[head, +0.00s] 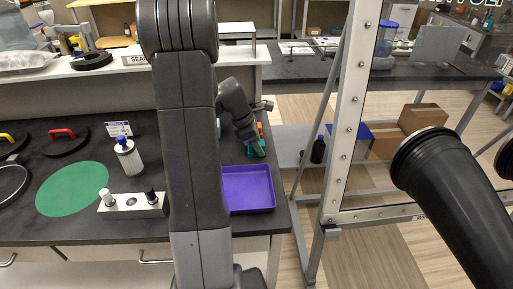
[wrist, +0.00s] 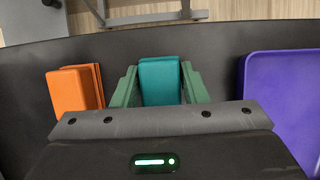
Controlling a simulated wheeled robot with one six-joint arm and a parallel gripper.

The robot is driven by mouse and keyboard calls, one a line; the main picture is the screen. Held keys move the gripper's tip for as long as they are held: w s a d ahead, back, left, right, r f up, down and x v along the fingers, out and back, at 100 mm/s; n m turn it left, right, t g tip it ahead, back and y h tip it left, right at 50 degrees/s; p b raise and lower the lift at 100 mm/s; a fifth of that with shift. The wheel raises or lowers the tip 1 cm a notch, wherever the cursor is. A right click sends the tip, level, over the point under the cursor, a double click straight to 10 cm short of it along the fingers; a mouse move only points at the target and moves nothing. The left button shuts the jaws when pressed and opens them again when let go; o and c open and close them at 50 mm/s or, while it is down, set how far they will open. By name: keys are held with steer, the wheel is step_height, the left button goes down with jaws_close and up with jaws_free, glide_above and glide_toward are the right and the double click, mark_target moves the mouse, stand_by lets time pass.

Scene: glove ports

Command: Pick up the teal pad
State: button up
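The teal pad (wrist: 161,80) is a rounded block in the middle of the wrist view. It lies between the two green fingers of my gripper (wrist: 160,87), one on each side of it. A narrow gap seems to show between the pad and each finger, so the fingers look open around it. In the head view the teal pad (head: 257,149) shows on the dark counter under my gripper (head: 253,146), partly hidden by it.
Orange pads (wrist: 75,91) lie to the left in the wrist view. A purple tray (wrist: 283,95) is on the right; it also shows in the head view (head: 248,206). The counter edge is close by. A white bottle (head: 129,158) and green mat (head: 72,188) are farther left.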

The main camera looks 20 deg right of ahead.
steer(key=shift+c, duration=0.7)
step_height(320, 180, up, 10)
steer(key=shift+r, duration=0.1)
steer(key=o, duration=0.4)
steer(key=c, duration=0.3)
